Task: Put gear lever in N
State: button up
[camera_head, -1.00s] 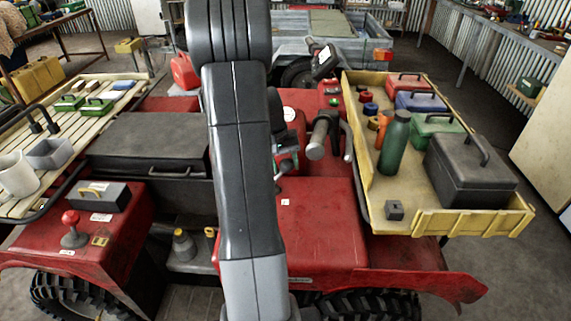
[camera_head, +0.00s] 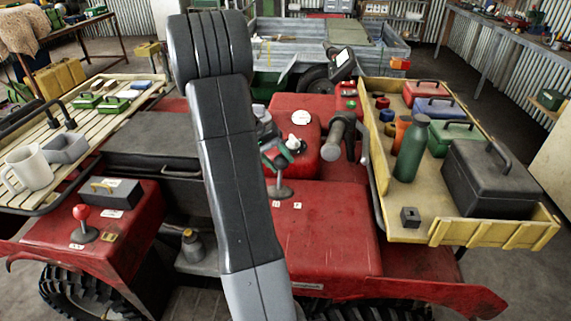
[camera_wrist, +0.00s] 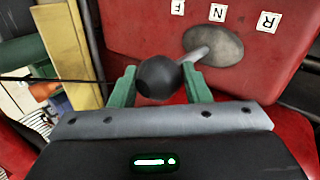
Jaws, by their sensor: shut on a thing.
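The gear lever has a round black knob (camera_wrist: 158,77) and a pale shaft rising from a grey oval base (camera_wrist: 214,46) on a red panel. In the head view the lever's base (camera_head: 280,192) shows on the red bodywork, right of my arm. Letter plates F (camera_wrist: 178,7), N (camera_wrist: 217,13) and R (camera_wrist: 268,21) stand in a row beside the base. My gripper (camera_wrist: 162,84) is shut on the knob, with one green finger on each side; it also shows in the head view (camera_head: 277,158). I cannot tell which letter the lever lines up with.
A second lever with a red knob (camera_head: 81,213) stands on the left fender. A yellow rack (camera_head: 440,235) at the right holds a green bottle (camera_head: 411,150) and several toolboxes. A handlebar grip (camera_head: 338,135) is close right of my gripper. A slatted rack (camera_head: 70,150) is at the left.

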jog(key=shift+a+f, duration=0.15)
jog(key=shift+a, duration=0.2)
jog(key=shift+a+f, duration=0.1)
jog(key=o, duration=1.4)
jog(key=shift+c, duration=0.2)
jog(key=v, duration=1.4)
jog(key=shift+b, duration=0.3)
jog(key=shift+w+f, duration=0.1)
